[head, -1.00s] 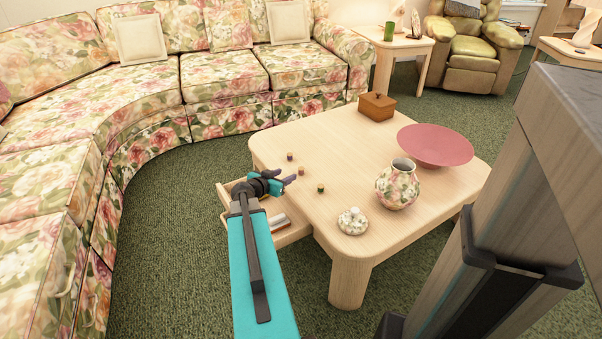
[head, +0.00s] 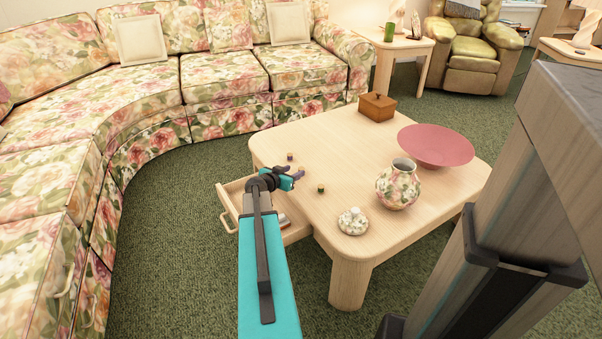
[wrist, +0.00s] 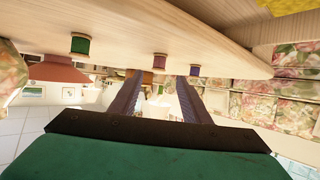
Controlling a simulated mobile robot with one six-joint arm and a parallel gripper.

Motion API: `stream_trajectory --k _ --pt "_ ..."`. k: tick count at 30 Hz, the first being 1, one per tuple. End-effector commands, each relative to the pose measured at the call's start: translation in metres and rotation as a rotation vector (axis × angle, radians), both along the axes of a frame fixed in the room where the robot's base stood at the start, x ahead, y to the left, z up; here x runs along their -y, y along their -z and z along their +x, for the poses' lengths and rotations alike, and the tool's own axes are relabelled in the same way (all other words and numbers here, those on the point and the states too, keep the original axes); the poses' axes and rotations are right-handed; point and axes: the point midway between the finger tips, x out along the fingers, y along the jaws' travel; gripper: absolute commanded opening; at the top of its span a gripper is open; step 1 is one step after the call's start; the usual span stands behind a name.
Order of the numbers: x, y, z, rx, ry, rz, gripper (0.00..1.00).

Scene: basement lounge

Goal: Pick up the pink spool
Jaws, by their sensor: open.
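The pink spool (wrist: 160,62) stands on the wooden coffee table (head: 345,150). In the wrist view, which looks upside down, it appears just beyond and between the fingertips. In the head view my gripper mostly or wholly covers it. My gripper (head: 297,174) is over the near left edge of the table, its fingers apart and empty; it also shows in the wrist view (wrist: 159,80). A green spool (head: 321,188) stands to the right of the gripper and a purple spool (head: 290,156) behind it. Both show in the wrist view, green (wrist: 80,44) and purple (wrist: 193,71).
An open drawer (head: 231,213) juts from the table's left side below my arm. A floral vase (head: 398,186), a lidded floral pot (head: 353,222), a pink bowl (head: 436,146) and a wooden box (head: 377,107) stand on the table. A floral sofa (head: 150,95) curves behind.

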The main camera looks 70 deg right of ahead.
Motion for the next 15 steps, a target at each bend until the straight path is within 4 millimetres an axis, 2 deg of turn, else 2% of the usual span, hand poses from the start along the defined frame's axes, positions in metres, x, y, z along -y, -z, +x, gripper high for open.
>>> stream_trajectory --k 5,15 --pt "0.005 0.002 -0.001 0.0 0.0 0.0 0.43" --pt "0.036 0.016 -0.009 0.0 0.0 0.0 0.43"
